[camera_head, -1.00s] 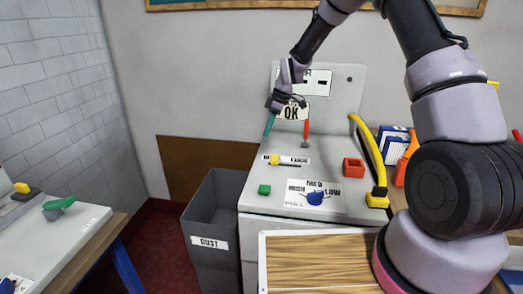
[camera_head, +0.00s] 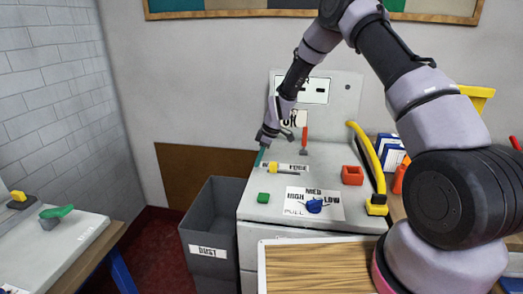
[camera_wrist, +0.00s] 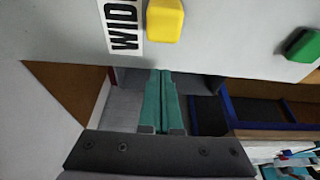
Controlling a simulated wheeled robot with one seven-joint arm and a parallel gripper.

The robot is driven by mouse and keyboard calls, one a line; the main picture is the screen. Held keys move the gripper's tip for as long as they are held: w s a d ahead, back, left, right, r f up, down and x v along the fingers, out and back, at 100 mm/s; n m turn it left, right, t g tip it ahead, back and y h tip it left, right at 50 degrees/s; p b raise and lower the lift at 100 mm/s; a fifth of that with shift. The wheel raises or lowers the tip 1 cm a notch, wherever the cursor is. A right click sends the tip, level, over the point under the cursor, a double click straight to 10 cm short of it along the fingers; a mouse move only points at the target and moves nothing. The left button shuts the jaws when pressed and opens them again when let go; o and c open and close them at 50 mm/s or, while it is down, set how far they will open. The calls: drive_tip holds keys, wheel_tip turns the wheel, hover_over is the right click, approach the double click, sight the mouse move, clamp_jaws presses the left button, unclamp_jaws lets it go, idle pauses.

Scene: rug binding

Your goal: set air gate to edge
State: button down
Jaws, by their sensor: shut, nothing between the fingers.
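A yellow knob (camera_head: 271,168) sits at the left of the pale machine top, with a slim pale-and-yellow bar running right from it. A label partly reading EDGE (camera_head: 298,165) lies behind the bar. In the wrist view the yellow knob (camera_wrist: 165,20) stands beside a label reading WID (camera_wrist: 122,25), cut off by the frame. My gripper (camera_head: 259,162) has teal fingers pressed together, empty, just left of the knob and low over the machine's left edge. In the wrist view my gripper (camera_wrist: 160,72) points at the knob, with a visible gap between them.
A green block (camera_head: 263,198), a blue knob (camera_head: 314,206), a red open block (camera_head: 352,175) and a red-handled lever (camera_head: 305,138) are on the machine. A yellow curved tube (camera_head: 367,150) stands right. A grey DUST bin (camera_head: 210,225) stands below left.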

drive_tip(key=shift+d+r, duration=0.25)
drive_tip(key=shift+d, duration=0.85)
drive_tip(key=shift+s+d, duration=0.25)
drive_tip(key=shift+d, duration=0.45)
drive_tip(key=d, duration=0.2)
drive_tip(key=s+d, duration=0.1)
drive_tip(key=d, duration=0.5)
drive_tip(key=shift+s+d, duration=0.25)
drive_tip(key=shift+s, duration=0.1)
drive_tip(key=shift+a, duration=0.1)
drive_tip(key=shift+w+a, duration=0.1)
drive_tip(key=shift+a, duration=0.25)
drive_tip(key=a, duration=0.3)
drive_tip(key=shift+w, duration=0.25)
drive_tip(key=v, duration=1)
